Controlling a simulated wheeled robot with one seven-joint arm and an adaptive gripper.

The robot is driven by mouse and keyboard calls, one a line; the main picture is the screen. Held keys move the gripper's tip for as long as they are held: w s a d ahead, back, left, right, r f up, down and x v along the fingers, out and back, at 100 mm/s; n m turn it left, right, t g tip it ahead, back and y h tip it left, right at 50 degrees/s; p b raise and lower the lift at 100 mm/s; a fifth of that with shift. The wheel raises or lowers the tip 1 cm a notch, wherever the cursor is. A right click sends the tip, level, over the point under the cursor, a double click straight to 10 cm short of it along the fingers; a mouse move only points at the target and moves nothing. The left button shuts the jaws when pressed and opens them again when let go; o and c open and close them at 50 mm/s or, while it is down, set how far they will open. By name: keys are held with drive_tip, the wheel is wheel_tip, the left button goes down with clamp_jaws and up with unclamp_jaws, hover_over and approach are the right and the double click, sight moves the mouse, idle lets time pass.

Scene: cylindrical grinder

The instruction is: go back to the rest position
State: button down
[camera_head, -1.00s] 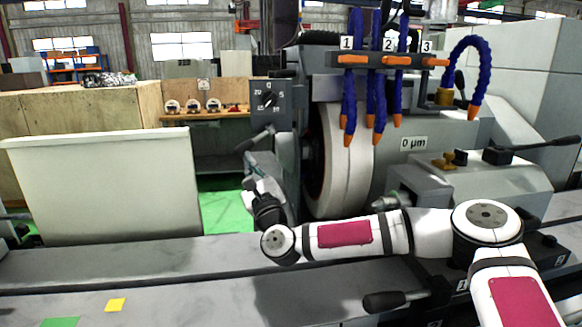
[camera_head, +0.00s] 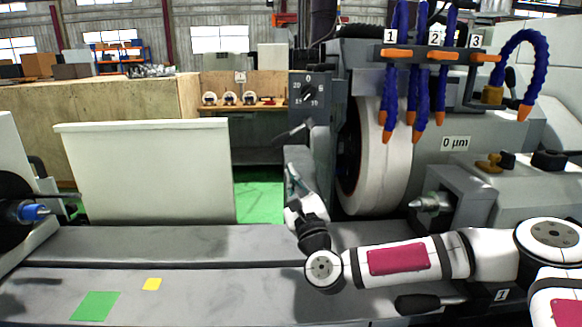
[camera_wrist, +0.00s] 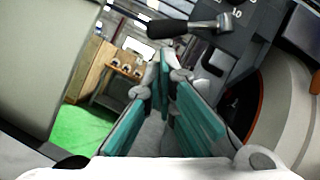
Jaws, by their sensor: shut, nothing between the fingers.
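My gripper (camera_head: 294,180) is in front of the grinding wheel (camera_head: 384,155), to its left in the head view, and points away over the machine bed. In the wrist view my gripper (camera_wrist: 166,88) shows its teal finger pads close together at the tips, with nothing held. The grey dial panel (camera_head: 309,95) and its black-handled lever (camera_wrist: 190,27) are just beyond the fingers. My arm stretches across the lower right of the head view.
The white splash panel (camera_head: 145,172) stands left of my gripper. The tailstock centre (camera_head: 430,203) is behind my forearm. A black-handled lever (camera_head: 425,303) lies below it. Blue coolant hoses (camera_head: 422,90) hang over the wheel. The grey table (camera_head: 200,290) is bare at the left, apart from green and yellow patches.

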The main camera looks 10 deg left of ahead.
drive_tip(key=shift+s+d+f, duration=0.1)
drive_tip(key=shift+s+d, duration=0.1)
drive_tip(key=shift+s, duration=0.05)
